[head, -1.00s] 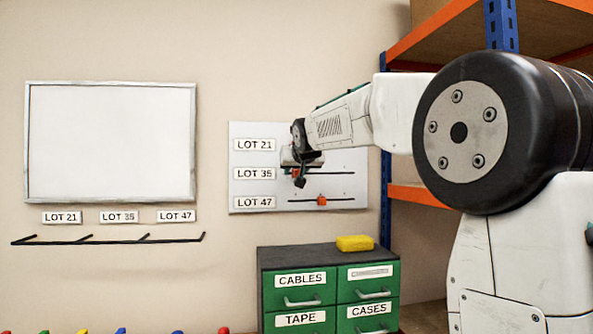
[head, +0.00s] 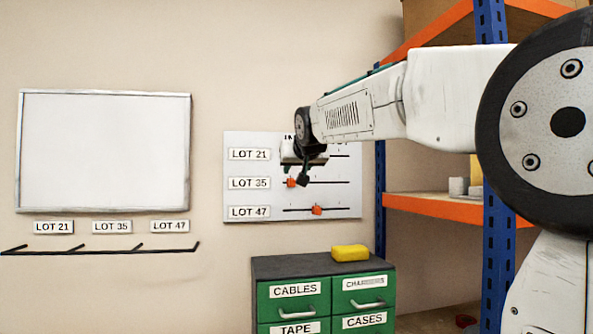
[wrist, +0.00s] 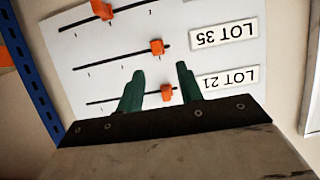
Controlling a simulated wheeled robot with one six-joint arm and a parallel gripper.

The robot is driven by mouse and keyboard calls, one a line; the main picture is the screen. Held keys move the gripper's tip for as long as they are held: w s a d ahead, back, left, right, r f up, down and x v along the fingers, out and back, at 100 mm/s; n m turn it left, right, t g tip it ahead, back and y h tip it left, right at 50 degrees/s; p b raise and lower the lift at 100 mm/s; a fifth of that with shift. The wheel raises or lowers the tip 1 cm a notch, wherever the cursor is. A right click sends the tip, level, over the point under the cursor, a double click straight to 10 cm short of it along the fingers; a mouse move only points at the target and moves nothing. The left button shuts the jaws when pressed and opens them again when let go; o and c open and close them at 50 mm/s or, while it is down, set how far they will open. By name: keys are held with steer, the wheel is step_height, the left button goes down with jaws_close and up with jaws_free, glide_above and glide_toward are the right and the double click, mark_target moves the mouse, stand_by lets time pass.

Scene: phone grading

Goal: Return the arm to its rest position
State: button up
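My arm (head: 440,95) reaches from the right edge of the head view toward the wall panel. My gripper (head: 303,176) is in front of the panel, around the LOT 21 and LOT 35 rows. In the wrist view my gripper (wrist: 160,68) has its two green fingers well apart, with nothing held between them. The white slider panel (head: 240,200) is on the wall beyond the fingers. The wrist view shows the LOT 21 slider (wrist: 167,92) between the fingers in the picture, beyond them. In the head view the gripper hides that slider.
A green drawer cabinet (head: 300,310) with a yellow block (head: 350,252) on top stands below the panel. A shelf rack (head: 440,205) is close on the right, behind my arm. A whiteboard (head: 100,150) and a thin black rail (head: 100,249) are at left.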

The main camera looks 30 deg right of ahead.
stand_by(0.3)
steer(key=s+f+g, duration=0.3)
steer(key=f, duration=0.6)
steer(key=s+a+f+n+g+y, duration=0.1)
steer(key=s+a+f+g, duration=0.2)
steer(key=s+a+f, duration=0.2)
steer(key=s+a+f+n+g+y, duration=0.1)
steer(key=s+a+f, duration=0.4)
steer(key=s+f, duration=0.7)
steer(key=s+a+f+n+g+y, duration=0.1)
steer(key=s+a+f+g, duration=0.3)
steer(key=s+f, duration=0.5)
steer(key=s+a+y, duration=0.1)
steer(key=s, duration=1)
steer(key=shift+n+g, duration=0.3)
